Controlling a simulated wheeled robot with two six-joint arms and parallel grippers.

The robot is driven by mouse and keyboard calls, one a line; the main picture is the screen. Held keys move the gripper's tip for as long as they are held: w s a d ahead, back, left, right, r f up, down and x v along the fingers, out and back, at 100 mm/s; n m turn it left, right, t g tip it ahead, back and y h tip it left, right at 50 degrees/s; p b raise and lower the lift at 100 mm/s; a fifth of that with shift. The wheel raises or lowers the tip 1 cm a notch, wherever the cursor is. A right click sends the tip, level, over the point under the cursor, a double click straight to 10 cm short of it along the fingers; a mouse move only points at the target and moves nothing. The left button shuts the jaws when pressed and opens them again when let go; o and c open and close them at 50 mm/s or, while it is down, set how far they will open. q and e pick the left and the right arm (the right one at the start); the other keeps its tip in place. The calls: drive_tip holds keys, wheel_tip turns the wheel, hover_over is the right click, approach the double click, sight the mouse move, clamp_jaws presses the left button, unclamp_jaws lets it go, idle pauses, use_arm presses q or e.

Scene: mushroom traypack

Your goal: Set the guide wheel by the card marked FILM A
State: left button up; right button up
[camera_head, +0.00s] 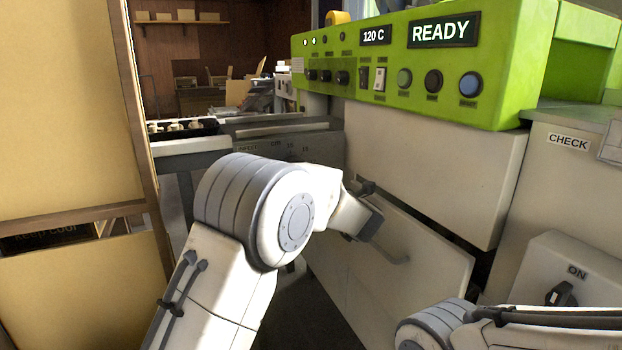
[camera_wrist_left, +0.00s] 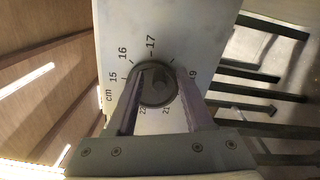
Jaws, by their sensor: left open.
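The guide wheel (camera_wrist_left: 157,86) shows in the left wrist view as a dark round knob on a pale plate. The plate (camera_wrist_left: 180,30) has a ring of numbers marked cm; 15, 16, 17, 19, 21 and 22 can be read, with 17 near the top. My left gripper (camera_wrist_left: 157,80) is open, with one finger on each side of the knob. I cannot tell whether the fingers touch it. In the head view my left arm reaches across the middle and I cannot make out the wheel. The FILM A card is not seen. My right gripper is out of view.
A green control box (camera_head: 430,60) reads 120 C and READY. Below it is a pale cabinet with a tilted panel and handle (camera_head: 385,250). A black tray (camera_head: 183,128) with pale items sits behind my left arm. An ON switch (camera_head: 561,293) is at right.

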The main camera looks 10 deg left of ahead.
use_arm(q)
drive_tip(key=p+v, duration=0.3)
drive_tip(key=v, duration=0.7)
drive_tip(key=shift+s+d, duration=0.2)
